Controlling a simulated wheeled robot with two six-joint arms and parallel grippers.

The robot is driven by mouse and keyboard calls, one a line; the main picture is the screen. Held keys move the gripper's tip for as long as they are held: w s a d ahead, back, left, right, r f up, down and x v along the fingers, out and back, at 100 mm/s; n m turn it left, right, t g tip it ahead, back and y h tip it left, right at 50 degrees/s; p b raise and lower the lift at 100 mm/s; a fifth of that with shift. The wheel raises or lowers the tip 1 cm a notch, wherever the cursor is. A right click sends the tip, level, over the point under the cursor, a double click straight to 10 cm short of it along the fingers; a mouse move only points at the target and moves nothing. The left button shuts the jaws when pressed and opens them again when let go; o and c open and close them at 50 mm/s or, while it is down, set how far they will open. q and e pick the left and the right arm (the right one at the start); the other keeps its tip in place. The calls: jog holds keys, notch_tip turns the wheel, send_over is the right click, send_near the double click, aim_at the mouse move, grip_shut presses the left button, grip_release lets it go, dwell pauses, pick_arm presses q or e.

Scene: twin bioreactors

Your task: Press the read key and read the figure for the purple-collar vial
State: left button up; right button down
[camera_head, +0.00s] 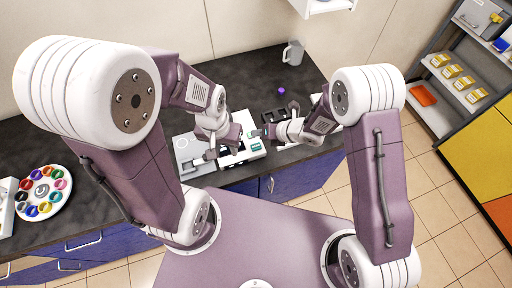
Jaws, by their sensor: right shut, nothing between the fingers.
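A white instrument (187,153) stands on the dark counter, with a dark recess and a small green display (256,147) at its right end. The figure on the display is too small to read. My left gripper (222,150) is over the middle of the instrument; whether it is open or shut is too small to tell. My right gripper (262,133) is shut and empty, just above the display end. Whether it touches a key is hidden. A small purple round thing (281,90) is on the counter behind; I cannot tell whether it is the purple-collar vial.
A dark rack (280,114) sits behind my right gripper. A grey mug (293,53) stands at the back of the counter. A round white tray (58,205) with several coloured wells is at the left. Shelves (463,75) with yellow boxes stand at the right.

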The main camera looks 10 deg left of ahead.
aim_at(258, 147)
notch_tip(258, 147, down, 6)
jog(key=b, duration=0.4)
jog(key=shift+r, duration=0.15)
dwell(1.6)
jog(key=shift+f+b, duration=0.55)
jog(key=shift+b, duration=0.3)
jog(key=shift+f+b, duration=0.45)
jog(key=shift+b, duration=0.1)
jog(key=shift+r, duration=0.15)
dwell(0.4)
jog(key=shift+r+p, duration=0.45)
jog(key=shift+r, duration=0.25)
